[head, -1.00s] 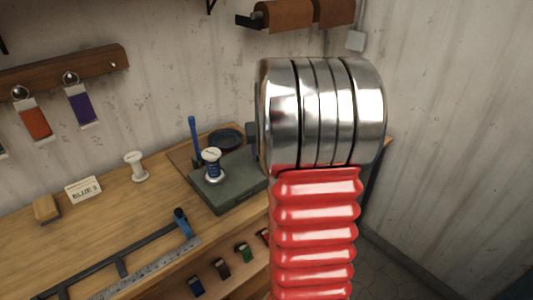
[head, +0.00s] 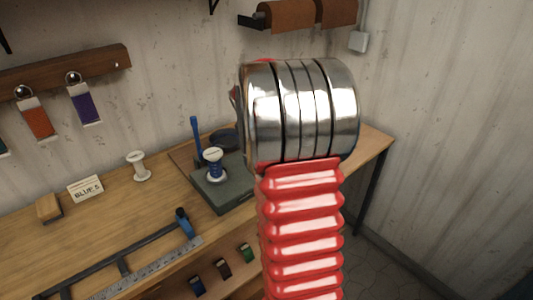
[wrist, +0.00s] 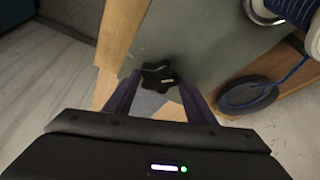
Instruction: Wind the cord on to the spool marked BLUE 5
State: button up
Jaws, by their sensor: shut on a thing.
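In the head view, a white-topped spool (head: 213,167) with blue cord round it stands upright on a grey-green block (head: 222,197). The spool shows partly at the top right of the wrist view (wrist: 285,10), where blue cord (wrist: 292,72) runs between it and a round black dish (wrist: 248,94). My gripper (wrist: 160,88) is shut on a black star-shaped knob (wrist: 160,76) at the block's edge. In the head view my arm hides gripper and knob. A card reading BLUE 5 (head: 86,188) stands on the bench left of the block.
A bare white spool (head: 138,167) stands between card and block on the wooden bench (head: 120,215). A tan block (head: 49,207) lies at the left. A metal ruler (head: 160,263) and dark bar with a blue end (head: 184,223) lie along the front. A wall corner is at the right.

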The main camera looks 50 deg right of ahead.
jog(key=m, duration=0.2)
jog(key=m+g, duration=0.1)
jog(key=m, duration=0.1)
jog(key=m+g, duration=0.1)
jog(key=m, duration=0.1)
jog(key=shift+w, duration=0.35)
jog(key=m+g, duration=0.1)
jog(key=m, duration=0.1)
jog(key=m+g, duration=0.1)
jog(key=m, duration=0.2)
jog(key=shift+w+d+y, duration=0.1)
jog(key=shift+d+y, duration=0.05)
jog(key=shift+y, duration=0.25)
jog(key=o, duration=1)
jog(key=shift+o, duration=0.2)
jog(key=shift+r, duration=0.1)
jog(key=v, duration=1.3)
jog(key=shift+w+r, duration=0.2)
